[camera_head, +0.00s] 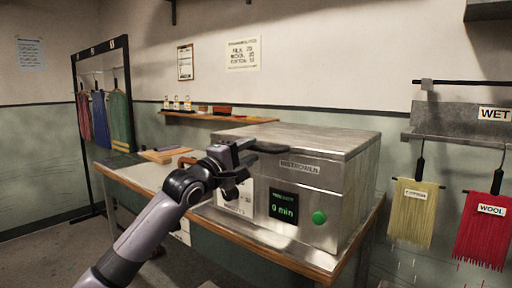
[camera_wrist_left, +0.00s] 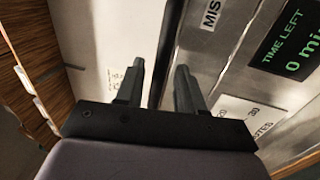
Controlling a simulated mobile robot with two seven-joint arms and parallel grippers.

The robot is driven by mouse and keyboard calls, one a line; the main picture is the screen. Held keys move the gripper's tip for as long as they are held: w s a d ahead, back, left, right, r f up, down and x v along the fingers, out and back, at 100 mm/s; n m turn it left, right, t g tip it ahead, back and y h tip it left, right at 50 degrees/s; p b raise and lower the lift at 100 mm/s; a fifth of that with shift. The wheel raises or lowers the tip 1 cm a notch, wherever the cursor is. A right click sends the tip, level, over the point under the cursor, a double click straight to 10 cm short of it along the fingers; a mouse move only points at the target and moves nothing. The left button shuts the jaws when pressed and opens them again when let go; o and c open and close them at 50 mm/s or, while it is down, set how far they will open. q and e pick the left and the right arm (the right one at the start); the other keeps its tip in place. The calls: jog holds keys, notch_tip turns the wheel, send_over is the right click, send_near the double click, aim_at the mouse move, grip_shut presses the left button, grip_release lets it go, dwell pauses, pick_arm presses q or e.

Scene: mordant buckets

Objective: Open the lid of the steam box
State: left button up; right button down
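The steam box (camera_head: 345,165) is a grey metal cabinet on the wooden counter, with its lid (camera_head: 300,137) down. A dark handle (camera_head: 268,147) sticks out at the upper front edge, just above the name plate (camera_head: 299,167). My left gripper (camera_head: 247,168) is in front of the box's upper left front, near the handle's left end. In the left wrist view its two fingers (camera_wrist_left: 160,78) are apart, with a dark bar (camera_wrist_left: 169,45) running between them. I cannot tell whether they touch it. My right gripper is not in view.
The box front has a "0 min" display (camera_head: 284,208) and a green button (camera_head: 319,217). The wooden counter (camera_head: 140,180) has boards on its left part. A shelf (camera_head: 195,116) holds small bottles. Yellow (camera_head: 413,212) and red (camera_head: 484,230) yarn hang at right.

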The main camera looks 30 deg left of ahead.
pick_arm(q)
jog(key=shift+x, duration=1.35)
grip_shut()
